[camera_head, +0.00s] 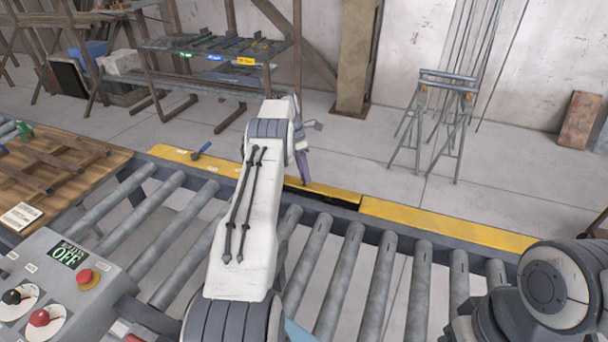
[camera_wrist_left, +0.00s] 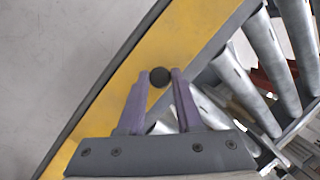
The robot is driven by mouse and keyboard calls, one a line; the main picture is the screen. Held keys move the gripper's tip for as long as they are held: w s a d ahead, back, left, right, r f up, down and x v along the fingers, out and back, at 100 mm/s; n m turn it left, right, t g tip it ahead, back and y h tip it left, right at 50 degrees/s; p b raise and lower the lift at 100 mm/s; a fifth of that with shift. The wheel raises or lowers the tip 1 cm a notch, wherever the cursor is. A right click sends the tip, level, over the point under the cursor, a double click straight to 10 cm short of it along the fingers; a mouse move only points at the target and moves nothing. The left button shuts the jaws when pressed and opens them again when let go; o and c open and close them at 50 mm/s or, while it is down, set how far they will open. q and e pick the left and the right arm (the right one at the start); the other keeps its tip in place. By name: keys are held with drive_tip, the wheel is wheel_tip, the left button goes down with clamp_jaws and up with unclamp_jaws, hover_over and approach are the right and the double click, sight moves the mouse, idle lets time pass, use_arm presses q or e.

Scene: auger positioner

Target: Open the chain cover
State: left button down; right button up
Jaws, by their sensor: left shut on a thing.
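The yellow chain cover (camera_head: 228,168) runs along the far edge of the roller conveyor. It also shows as a slanting yellow band in the left wrist view (camera_wrist_left: 180,40). My left gripper (camera_head: 304,180) reaches down to the cover from above. In the left wrist view, its two purple fingers (camera_wrist_left: 160,75) are shut on a round dark knob (camera_wrist_left: 160,77) over the yellow surface. A dark gap (camera_head: 318,197) shows along the near side of the cover, close to the gripper. My arm hides part of the cover. My right gripper is out of view.
Another yellow panel (camera_head: 440,223) continues to the right. Metal rollers (camera_head: 340,262) fill the front. Open floor lies behind.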

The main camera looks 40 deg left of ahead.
sight(301, 182)
use_arm(q)
drive_tip(key=c, duration=0.6)
unclamp_jaws()
drive_tip(key=shift+a+r, duration=0.1)
drive_tip(key=shift+r, duration=0.05)
drive_tip(key=p+v, duration=0.5)
drive_tip(key=v, duration=0.2)
drive_tip(key=shift+p, duration=0.35)
drive_tip(key=shift+r, duration=0.1)
drive_tip(key=shift+c, duration=0.2)
